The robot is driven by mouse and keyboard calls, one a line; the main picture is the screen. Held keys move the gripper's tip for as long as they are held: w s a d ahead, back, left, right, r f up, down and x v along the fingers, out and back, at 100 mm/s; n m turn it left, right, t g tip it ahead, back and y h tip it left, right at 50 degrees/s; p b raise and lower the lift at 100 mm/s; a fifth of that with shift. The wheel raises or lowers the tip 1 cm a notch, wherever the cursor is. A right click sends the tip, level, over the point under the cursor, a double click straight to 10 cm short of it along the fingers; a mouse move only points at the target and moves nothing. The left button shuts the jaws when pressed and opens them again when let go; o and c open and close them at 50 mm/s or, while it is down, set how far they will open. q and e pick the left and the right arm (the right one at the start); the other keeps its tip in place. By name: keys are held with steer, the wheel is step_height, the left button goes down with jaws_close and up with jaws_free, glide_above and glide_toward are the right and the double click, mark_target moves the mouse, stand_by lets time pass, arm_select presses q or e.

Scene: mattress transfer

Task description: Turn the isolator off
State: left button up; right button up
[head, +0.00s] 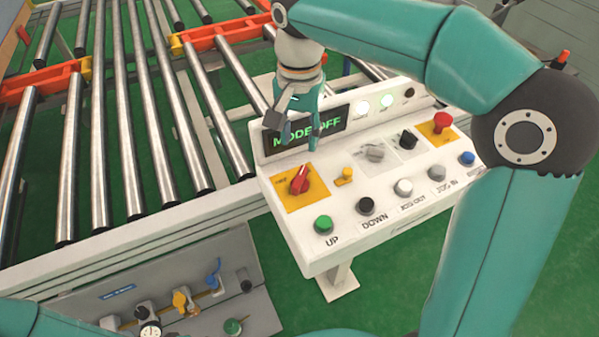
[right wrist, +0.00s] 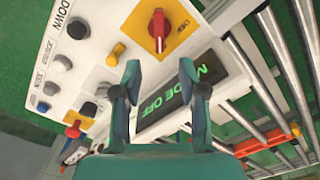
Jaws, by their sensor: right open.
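The isolator is a red rotary knob (head: 299,180) on a yellow plate (head: 318,190) at the left end of the white control panel. In the right wrist view the red knob (right wrist: 158,30) shows at the top, beyond the fingertips. My right gripper (head: 299,138) is open and empty, above the panel in front of the display (head: 330,127). In the right wrist view its two fingers (right wrist: 167,82) stand apart, with the display reading MODE OFF partly behind one finger. The gripper is apart from the knob. My left gripper is not in view.
Close to the isolator are a small yellow knob (head: 344,176), a green UP button (head: 323,224) and a black DOWN button (head: 365,206). A red mushroom button (head: 442,122) stands at the far right. Roller conveyors (head: 130,120) lie left and behind. A valve panel (head: 180,290) is below.

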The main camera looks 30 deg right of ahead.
mark_target(299, 176)
step_height(299, 176, down, 12)
steer(key=shift+r, duration=0.15)
stand_by(0.3)
jaws_close()
